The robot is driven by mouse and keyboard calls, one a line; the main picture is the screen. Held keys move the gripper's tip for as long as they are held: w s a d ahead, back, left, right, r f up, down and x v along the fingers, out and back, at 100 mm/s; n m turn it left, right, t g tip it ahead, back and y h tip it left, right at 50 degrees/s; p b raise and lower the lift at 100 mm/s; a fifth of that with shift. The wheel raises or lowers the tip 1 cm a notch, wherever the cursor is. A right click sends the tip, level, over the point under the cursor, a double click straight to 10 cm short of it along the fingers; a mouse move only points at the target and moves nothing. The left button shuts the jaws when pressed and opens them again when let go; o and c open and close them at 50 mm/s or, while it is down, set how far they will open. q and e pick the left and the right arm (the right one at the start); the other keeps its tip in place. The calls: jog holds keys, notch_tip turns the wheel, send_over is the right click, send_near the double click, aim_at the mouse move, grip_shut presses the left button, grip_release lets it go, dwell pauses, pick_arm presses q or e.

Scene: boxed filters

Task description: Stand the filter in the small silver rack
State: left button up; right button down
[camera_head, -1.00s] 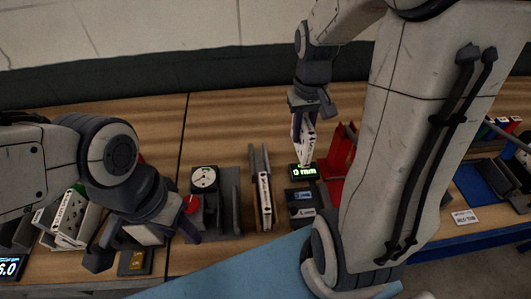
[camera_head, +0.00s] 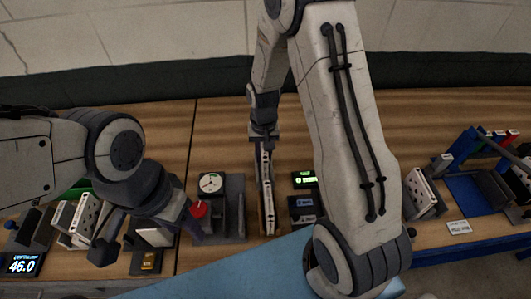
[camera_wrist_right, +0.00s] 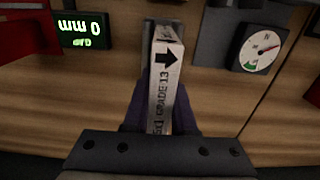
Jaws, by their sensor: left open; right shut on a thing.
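My right gripper (camera_head: 264,146) is shut on the filter, a narrow white box (camera_wrist_right: 163,90) with a black arrow and "GRADE 13" lettering. In the right wrist view, the filter is edge-on and upright between the fingers (camera_wrist_right: 160,118). In the head view, the gripper is at the far end of a narrow grey rack (camera_head: 257,205), seemingly the small silver one. The filter is in line with its slot; I cannot tell how deep it sits. My left gripper (camera_head: 150,240) is open at the lower left, with no filter held.
White perforated holders (camera_head: 82,218) are at the far left. A blue stand (camera_head: 470,185) is at right.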

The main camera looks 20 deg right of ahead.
jog(key=shift+f, duration=0.55)
jog(key=shift+f+b, duration=0.45)
jog(key=shift+f, duration=0.2)
jog(key=c, duration=0.7)
grip_release()
jog(key=shift+c, duration=0.2)
